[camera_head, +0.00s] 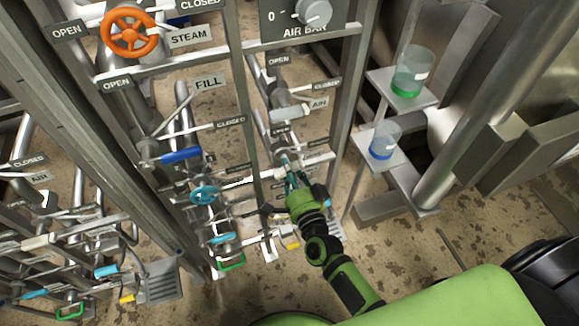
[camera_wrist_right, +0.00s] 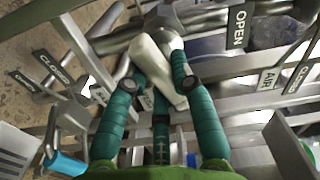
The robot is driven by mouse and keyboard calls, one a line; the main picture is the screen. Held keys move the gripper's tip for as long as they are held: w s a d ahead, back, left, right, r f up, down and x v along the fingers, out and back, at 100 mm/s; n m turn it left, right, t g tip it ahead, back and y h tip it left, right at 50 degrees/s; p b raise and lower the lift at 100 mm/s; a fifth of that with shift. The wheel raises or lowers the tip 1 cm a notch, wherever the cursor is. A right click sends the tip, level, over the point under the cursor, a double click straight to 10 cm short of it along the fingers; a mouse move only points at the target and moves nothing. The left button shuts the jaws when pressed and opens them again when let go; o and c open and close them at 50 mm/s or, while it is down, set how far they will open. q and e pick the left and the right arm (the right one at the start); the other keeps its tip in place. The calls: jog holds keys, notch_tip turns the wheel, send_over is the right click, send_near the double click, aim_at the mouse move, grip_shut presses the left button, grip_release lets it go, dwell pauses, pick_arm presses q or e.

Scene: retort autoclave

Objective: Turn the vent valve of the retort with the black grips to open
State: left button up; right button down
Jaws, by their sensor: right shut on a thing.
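My right gripper (camera_head: 290,172) reaches into the pipework of the middle rack. In the wrist view its teal fingers (camera_wrist_right: 158,92) are closed around a pale lever handle (camera_wrist_right: 152,60), with one finger on each side. The handle slants across the view beside an OPEN plate (camera_wrist_right: 237,26). In the head view, the fingers and arm largely cover this handle. I cannot read a vent label on it. Black grips are not clearly recognisable. My left gripper is in neither view.
An AIR lever (camera_head: 290,112) sits just above my gripper. An orange STEAM wheel (camera_head: 128,33) is at upper left. Beakers with green (camera_head: 408,84) and blue (camera_head: 382,148) liquid stand at right.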

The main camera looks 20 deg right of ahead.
jog(key=shift+n+p, duration=0.5)
jog(key=shift+n, duration=0.7)
jog(key=c, duration=1)
grip_release()
jog(key=shift+c, duration=0.2)
jog(key=s, duration=1.2)
jog(key=shift+d, duration=0.25)
